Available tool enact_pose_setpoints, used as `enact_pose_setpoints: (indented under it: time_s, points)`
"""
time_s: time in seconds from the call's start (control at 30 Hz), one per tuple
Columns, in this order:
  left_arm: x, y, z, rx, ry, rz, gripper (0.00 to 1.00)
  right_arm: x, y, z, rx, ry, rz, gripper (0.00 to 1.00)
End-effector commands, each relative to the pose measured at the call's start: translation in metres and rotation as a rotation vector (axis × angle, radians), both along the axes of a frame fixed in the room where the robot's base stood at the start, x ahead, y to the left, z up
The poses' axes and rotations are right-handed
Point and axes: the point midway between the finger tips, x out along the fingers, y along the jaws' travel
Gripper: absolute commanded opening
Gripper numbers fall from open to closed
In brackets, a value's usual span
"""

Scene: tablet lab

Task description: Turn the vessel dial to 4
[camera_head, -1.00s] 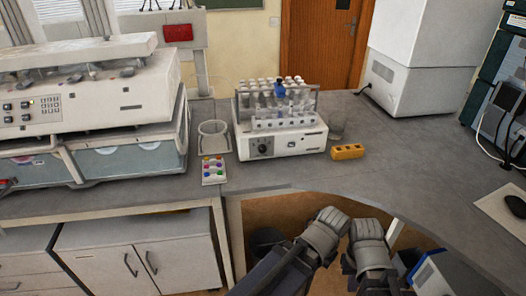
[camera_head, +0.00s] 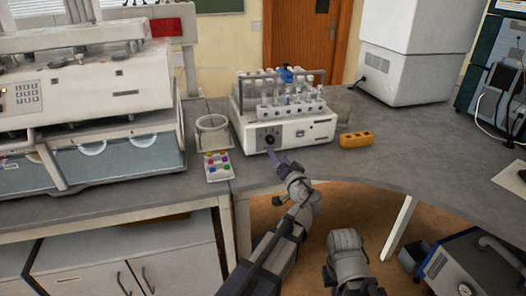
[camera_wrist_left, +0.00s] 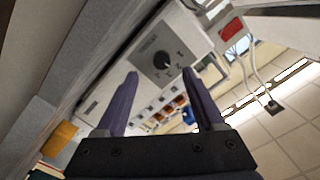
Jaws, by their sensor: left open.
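The vessel dial (camera_head: 269,139) is a round dark knob on the front of a white apparatus (camera_head: 291,134). In the left wrist view the dial (camera_wrist_left: 162,60) shows ahead, with small marks around it. The setting it points to is too small to read. My left gripper (camera_head: 279,157) is just in front of and below the dial, apart from it. Its two fingers (camera_wrist_left: 168,68) are open and empty, with the dial seen between their tips. My right arm shows at the bottom of the head view, but its gripper does not show.
The apparatus carries a rack of glass tubes (camera_head: 290,109).

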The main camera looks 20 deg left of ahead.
Motion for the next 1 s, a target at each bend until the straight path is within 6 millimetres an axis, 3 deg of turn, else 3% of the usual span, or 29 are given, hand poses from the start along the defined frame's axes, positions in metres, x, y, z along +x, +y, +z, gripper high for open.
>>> enact_pose_setpoints:
  time_s: [0.27, 0.7, 1.0]
  points:
    - [0.008, -0.001, 0.005, 0.025, -0.028, -0.022, 0.71, 0.0, 0.0, -0.003, 0.0, 0.0, 0.0, 0.0]
    - [0.059, 0.032, 0.004, 0.023, -0.026, -0.02, 0.71, 0.0, 0.0, -0.003, 0.0, 0.0, 0.0, 0.0]
    - [0.07, 0.041, 0.004, 0.023, -0.025, -0.021, 0.71, 0.0, 0.0, -0.003, 0.0, 0.0, 0.0, 0.0]
